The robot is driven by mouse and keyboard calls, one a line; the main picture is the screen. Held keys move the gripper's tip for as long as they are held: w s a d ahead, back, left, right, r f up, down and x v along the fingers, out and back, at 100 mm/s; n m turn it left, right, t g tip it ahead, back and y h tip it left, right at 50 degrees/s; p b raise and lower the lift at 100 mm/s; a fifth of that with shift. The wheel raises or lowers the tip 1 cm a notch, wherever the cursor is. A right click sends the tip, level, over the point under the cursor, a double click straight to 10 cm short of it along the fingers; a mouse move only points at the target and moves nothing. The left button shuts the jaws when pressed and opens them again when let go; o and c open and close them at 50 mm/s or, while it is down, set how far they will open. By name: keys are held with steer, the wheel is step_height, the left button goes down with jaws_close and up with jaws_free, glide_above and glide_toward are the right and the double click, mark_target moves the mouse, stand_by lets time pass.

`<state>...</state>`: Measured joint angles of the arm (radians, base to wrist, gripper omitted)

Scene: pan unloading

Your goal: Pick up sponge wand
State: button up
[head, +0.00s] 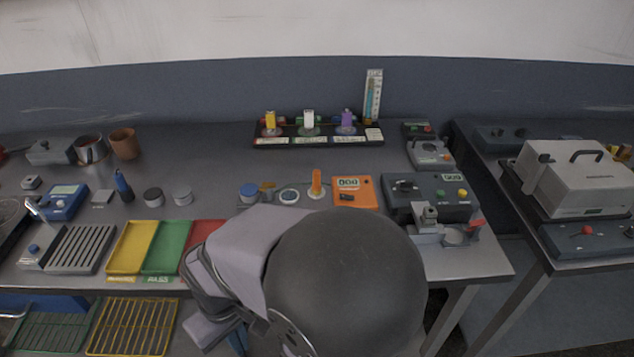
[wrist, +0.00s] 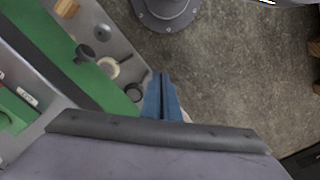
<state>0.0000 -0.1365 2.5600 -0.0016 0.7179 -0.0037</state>
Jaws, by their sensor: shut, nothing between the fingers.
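I cannot make out a sponge wand for certain in either view. In the head view, an upright orange-handled tool (head: 316,183) stands on the bench near the middle, and a dark blue pointed item (head: 123,187) stands further left; I cannot tell whether either is the wand. My gripper (wrist: 162,98) shows in the wrist view with its blue fingers together and nothing between them. It is over the grey floor, beside a grey surface with a green strip. In the head view my arm fills the front middle and hides part of the bench edge.
Yellow (head: 130,248), green (head: 167,247) and red trays lie along the bench front; my arm partly covers the red one. A slotted rack (head: 80,248) is to their left. A black stand (head: 318,141) with coloured handles is at the back. A boxy machine (head: 578,178) stands right.

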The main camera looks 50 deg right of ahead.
steer(key=o, duration=0.8)
steer(key=shift+o, duration=0.2)
